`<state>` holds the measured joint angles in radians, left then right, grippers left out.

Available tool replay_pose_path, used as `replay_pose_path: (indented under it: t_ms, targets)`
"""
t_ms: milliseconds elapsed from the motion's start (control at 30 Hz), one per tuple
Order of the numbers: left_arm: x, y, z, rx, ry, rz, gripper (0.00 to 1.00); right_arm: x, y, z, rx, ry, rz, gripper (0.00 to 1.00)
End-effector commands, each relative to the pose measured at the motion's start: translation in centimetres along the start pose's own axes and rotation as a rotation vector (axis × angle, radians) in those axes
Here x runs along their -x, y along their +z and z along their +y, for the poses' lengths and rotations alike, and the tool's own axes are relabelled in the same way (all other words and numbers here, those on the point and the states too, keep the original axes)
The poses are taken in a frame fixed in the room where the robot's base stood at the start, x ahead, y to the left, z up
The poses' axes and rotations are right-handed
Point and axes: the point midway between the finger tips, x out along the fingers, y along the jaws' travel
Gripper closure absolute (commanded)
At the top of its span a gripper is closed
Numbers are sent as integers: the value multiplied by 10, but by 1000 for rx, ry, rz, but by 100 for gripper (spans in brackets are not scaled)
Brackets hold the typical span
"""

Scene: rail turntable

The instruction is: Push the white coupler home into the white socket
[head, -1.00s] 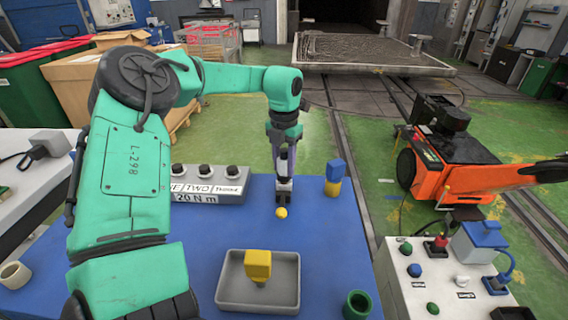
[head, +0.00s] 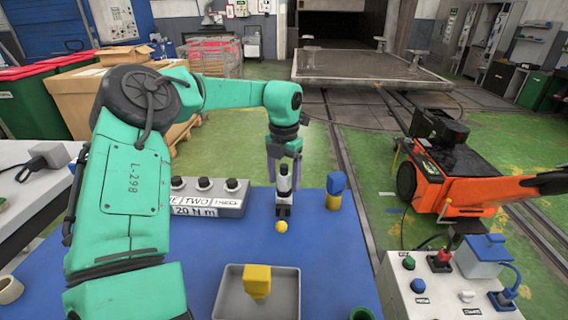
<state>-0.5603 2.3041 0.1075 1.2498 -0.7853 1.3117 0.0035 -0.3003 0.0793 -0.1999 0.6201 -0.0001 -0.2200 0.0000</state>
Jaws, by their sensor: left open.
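A small white round piece (head: 467,297) sits on the grey panel box (head: 400,284) at lower right, near a label. I take it for the white coupler or its socket; I cannot tell whether both are there or how deep one sits. My left gripper (head: 284,164) is well away from it, over the far edge of the blue table. Its fingers are open around or just behind the top of an upright white-and-black tool (head: 284,184); contact is unclear. My right gripper is out of view.
The panel also has green, red and blue parts. An orange machine (head: 465,180) stands behind it.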

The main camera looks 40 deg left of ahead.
Motion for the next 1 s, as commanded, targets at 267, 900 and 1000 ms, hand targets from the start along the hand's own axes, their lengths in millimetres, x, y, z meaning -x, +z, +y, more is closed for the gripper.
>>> replay_pose_path:
  t_ms: [267, 900, 1000]
  targets:
    - [76, 2, 0, 1, 1, -7, 25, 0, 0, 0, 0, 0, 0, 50]
    - [136, 1, 0, 0, -1, -1, 25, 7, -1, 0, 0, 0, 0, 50]
    - [136, 1, 0, 0, -1, -1, 25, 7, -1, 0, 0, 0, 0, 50]
